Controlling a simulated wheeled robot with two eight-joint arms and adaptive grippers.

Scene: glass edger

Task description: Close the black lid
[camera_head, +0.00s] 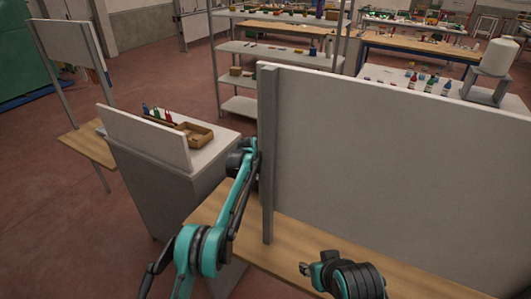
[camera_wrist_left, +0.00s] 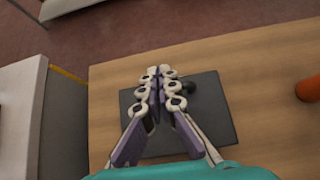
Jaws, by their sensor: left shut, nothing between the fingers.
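A dark flat square plate (camera_wrist_left: 222,125) lies on the wooden table in the left wrist view, with a small black rounded piece on it near the fingers. It may be the black lid; I cannot tell whether it is open or closed. My left gripper (camera_wrist_left: 159,75) is shut and empty, with its fingers over the plate. I cannot tell if they touch it. In the head view my left arm reaches behind the grey upright panel, which hides the gripper. My right arm's dark end (camera_head: 312,268) is low in the middle; its finger state is unclear.
The tall grey panel (camera_head: 400,165) blocks much of the wooden table (camera_head: 285,250). A grey cabinet (camera_head: 165,195) with a low white panel and a wooden box (camera_head: 195,135) stands left. An orange cylinder (camera_wrist_left: 308,88) is on the table at the right of the wrist view.

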